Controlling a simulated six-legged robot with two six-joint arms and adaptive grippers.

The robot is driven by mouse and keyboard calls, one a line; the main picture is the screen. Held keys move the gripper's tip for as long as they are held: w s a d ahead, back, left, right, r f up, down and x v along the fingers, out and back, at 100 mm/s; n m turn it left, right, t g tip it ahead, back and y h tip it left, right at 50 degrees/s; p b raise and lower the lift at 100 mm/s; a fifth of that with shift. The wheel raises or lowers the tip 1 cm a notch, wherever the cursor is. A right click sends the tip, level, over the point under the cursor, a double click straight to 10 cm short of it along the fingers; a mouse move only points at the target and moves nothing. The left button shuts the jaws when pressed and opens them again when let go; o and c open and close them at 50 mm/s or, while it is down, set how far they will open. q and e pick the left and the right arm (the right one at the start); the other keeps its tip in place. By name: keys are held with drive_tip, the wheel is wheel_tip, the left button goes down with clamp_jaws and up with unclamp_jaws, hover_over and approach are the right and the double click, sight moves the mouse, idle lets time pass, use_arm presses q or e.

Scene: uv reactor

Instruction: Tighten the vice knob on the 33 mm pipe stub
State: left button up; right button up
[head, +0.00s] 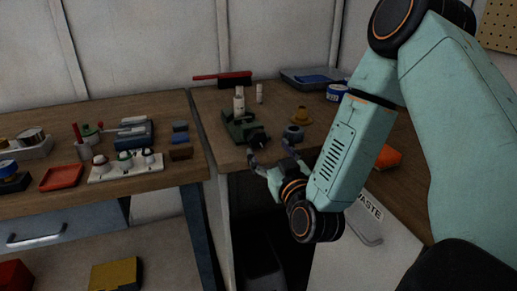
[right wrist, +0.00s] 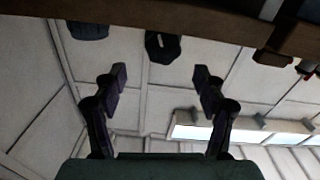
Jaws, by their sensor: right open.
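The dark green vice (head: 240,127) stands near the front edge of the right-hand wooden bench in the head view. A white pipe stub (head: 239,101) stands upright at it; whether it is clamped I cannot tell. The vice's dark knob (head: 261,139) faces the front edge. In the right wrist view a dark, many-sided knob (right wrist: 162,46) shows beyond the fingers, roughly midway between them. My right gripper (head: 272,155) is open and empty, just in front of the bench edge below the knob. Its two fingers (right wrist: 160,77) stand wide apart in the wrist view, touching nothing visible. My left gripper is out of view.
A grey-blue round part (head: 293,132) sits right of the vice, close to the gripper. A bin marked WASTE (head: 365,235) stands below.

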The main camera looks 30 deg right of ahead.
sight(259, 141)
drive_tip(key=shift+n, duration=0.9)
drive_tip(key=x, duration=0.2)
drive_tip(key=b+x, duration=0.1)
drive_tip(key=x, duration=0.4)
drive_tip(key=shift+w+f, duration=0.4)
drive_tip(key=shift+a, duration=0.1)
drive_tip(key=shift+c, duration=0.2)
drive_tip(key=c, duration=1.1)
drive_tip(key=shift+m, duration=0.3)
